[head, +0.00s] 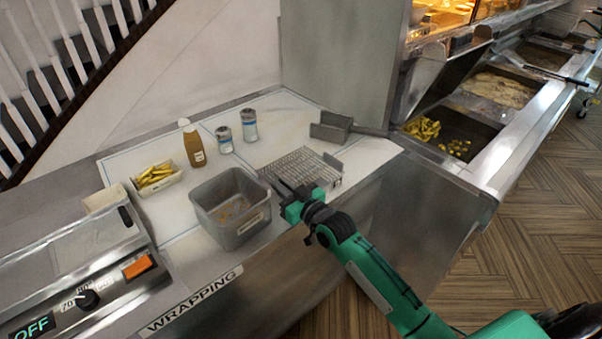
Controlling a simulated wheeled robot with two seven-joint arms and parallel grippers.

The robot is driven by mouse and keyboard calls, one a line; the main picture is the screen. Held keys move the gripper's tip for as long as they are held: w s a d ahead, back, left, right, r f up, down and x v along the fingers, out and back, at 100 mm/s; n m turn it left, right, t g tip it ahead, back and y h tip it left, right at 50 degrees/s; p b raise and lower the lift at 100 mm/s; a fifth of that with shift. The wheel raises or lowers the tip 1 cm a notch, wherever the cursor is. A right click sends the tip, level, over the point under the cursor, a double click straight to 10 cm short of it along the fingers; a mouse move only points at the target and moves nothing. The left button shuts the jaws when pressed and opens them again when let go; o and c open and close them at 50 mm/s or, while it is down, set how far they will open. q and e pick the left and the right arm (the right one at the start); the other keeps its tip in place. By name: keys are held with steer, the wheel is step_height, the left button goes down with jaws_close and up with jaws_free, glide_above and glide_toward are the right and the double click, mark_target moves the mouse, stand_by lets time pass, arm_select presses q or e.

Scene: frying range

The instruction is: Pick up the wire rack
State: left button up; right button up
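The wire rack (303,163) is a flat silver grid lying on the white counter, right of the grey metal bin. A small grey end piece shows at its right edge. My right gripper (284,186) is at the rack's near left side, with its dark fingers over or against the rack's edge. The fingers are small and dark here, so I cannot tell whether they are open or shut, or whether they touch the rack. They hide a little of the rack's near edge. My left gripper is not in view.
The grey bin (229,222) stands close left of my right gripper. A tray of fries (160,184), a sauce bottle (193,147), two shakers (249,124) and a grey scoop (331,130) stand around the counter. Fryer basins are at the right.

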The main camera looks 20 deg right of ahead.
jaws_close()
stand_by(0.8)
steer(key=shift+r, duration=0.15)
stand_by(0.4)
